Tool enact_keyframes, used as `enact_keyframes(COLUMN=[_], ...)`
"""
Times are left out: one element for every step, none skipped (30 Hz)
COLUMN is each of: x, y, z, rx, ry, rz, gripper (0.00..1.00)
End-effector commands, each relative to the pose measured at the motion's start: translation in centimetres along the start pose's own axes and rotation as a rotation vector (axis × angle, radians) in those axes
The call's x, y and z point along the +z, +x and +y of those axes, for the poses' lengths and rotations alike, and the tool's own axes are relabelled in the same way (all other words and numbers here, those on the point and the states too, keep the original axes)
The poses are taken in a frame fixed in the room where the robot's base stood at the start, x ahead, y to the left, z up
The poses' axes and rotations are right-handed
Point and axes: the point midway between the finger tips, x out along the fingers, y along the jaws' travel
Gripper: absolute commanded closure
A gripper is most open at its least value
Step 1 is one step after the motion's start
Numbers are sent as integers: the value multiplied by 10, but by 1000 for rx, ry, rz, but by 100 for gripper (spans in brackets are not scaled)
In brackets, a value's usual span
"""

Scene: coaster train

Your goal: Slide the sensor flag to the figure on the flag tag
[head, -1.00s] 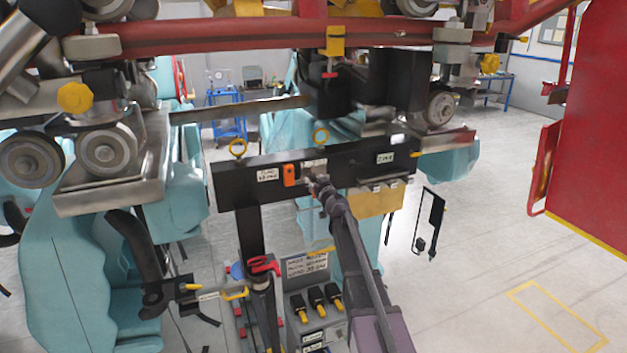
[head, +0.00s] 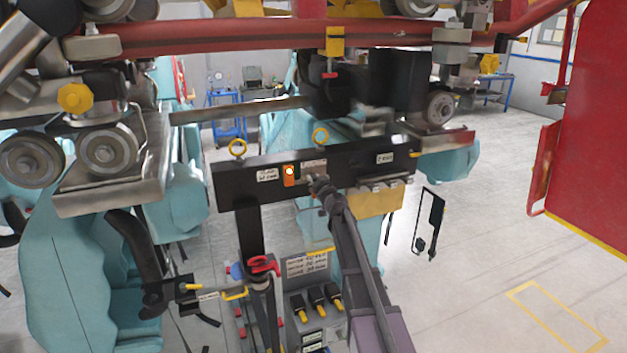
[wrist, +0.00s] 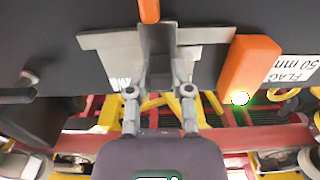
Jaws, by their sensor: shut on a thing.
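In the wrist view the sensor flag (wrist: 105,42) is a pale metal plate on a dark beam. My gripper (wrist: 158,82) is shut on its middle part, with the plate showing on both sides of the fingers. An orange sensor block (wrist: 250,68) stands just right of the plate, its small lamp lit. The flag tag (wrist: 295,70) beside it reads "FLAG" and what looks like 50 mm. An orange piece (wrist: 149,10) shows above the plate. In the head view my gripper (head: 318,184) is at the beam, right of the sensor block (head: 290,174) and tag (head: 267,175); it largely hides the flag.
The dark beam (head: 345,166) carries another tag (head: 385,158) and yellow rings on top. A tan block (head: 375,202) hangs below its right part. Red rail and wheels are overhead. A red panel (head: 590,120) stands at right; open floor lies before it.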

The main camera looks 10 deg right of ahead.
Motion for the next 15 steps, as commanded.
enact_keyframes(x=[0,0,0,0,0,0,0,0,0,0,0,0,0,0,0], y=[2,3,3,3,3,3,3,3,3,3,3,3,3,3,3], z=[2,3,3,3,3,3,3,3,3,3,3,3,3,3,3], rx=[0,0,-1,-1,-1,-1,-1,-1,-1,-1,-1,-1,-1,-1,-1], ry=[1,1,1,1,1,1,1,1,1,2,2,1,1,1,1], rz=[0,0,0,0,0,0,0,0,0,0,0,0,0,0,0], gripper=[100,100,100,100,100,100,100,100,100,69,60,48,39,37,37])
